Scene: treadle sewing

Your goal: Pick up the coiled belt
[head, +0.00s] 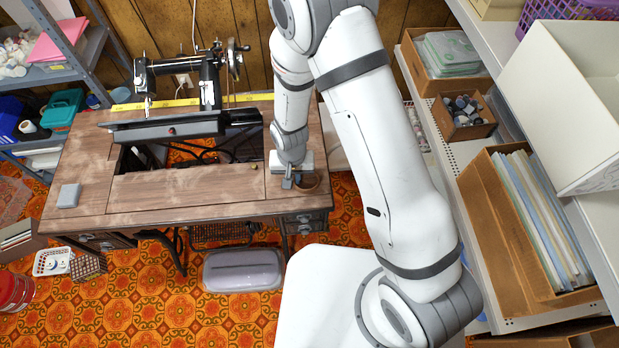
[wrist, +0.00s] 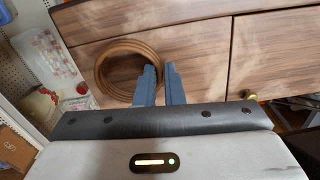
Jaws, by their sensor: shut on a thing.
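The coiled belt (wrist: 99,72) is a round brown ring of several turns at the right end of the wooden sewing table (head: 180,190). In the wrist view it lies flat-looking against the tabletop. In the head view only part of it shows, beside my gripper (head: 289,182). In the wrist view the two blue-grey fingers (wrist: 163,68) stand on either side of the coil's right-hand side, shut on it. The fingers hide part of that side. I cannot tell whether the belt is clear of the table.
A black sewing machine (head: 207,80) stands at the table's back, by an open slot. A small grey box (head: 68,196) lies at the table's left. White shelves with a box of folders (head: 510,225) stand at the right. A lidded grey bin (head: 243,270) is on the floor.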

